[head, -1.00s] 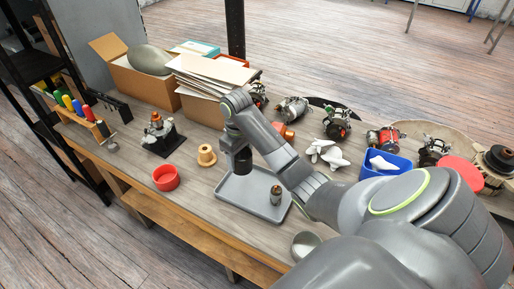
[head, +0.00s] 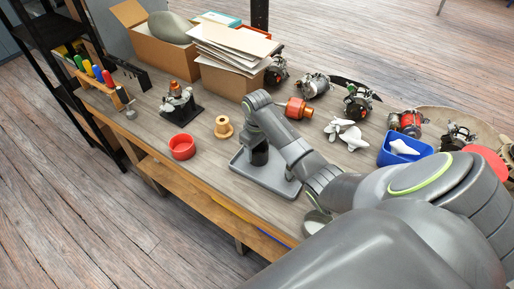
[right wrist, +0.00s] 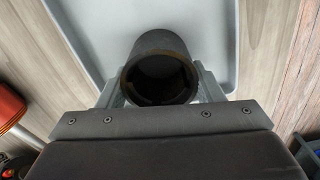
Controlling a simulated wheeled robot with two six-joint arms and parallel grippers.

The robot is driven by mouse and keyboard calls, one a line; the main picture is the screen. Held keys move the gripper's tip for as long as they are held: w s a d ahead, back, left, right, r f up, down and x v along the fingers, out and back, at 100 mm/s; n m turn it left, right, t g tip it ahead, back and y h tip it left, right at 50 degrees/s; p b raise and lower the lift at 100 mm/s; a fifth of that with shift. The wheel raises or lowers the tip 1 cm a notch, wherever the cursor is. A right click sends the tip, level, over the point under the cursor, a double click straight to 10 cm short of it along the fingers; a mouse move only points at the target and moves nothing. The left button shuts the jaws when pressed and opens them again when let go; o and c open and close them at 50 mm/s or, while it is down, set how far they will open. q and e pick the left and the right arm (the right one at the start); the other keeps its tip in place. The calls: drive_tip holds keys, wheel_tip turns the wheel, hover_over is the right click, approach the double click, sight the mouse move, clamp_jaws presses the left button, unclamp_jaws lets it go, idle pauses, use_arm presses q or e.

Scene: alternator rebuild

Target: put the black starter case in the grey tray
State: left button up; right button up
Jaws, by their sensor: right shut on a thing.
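The black starter case (head: 260,156) is a dark hollow cylinder. My right gripper (head: 257,141) is shut on it and holds it upright at the grey tray (head: 262,180). In the right wrist view the case (right wrist: 160,42) sits between the two fingers, its open brass-edged end toward the camera. The tray (right wrist: 213,35) lies beneath it. I cannot tell whether the case touches the tray floor. My right arm covers the tray's right part in the head view. My left gripper is not in view.
A red ring-shaped cup (head: 182,147) and a tan spool (head: 223,127) stand left of the tray. A copper-coloured part (head: 298,108), white pieces (head: 349,136) and a blue bin (head: 405,139) lie behind and right. The table's front edge is close to the tray.

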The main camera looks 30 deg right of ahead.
drive_tip(key=o, duration=1.5)
drive_tip(key=shift+f, duration=0.1)
wheel_tip(320, 180, up, 12)
drive_tip(key=p, duration=0.3)
drive_tip(key=shift+p, duration=0.4)
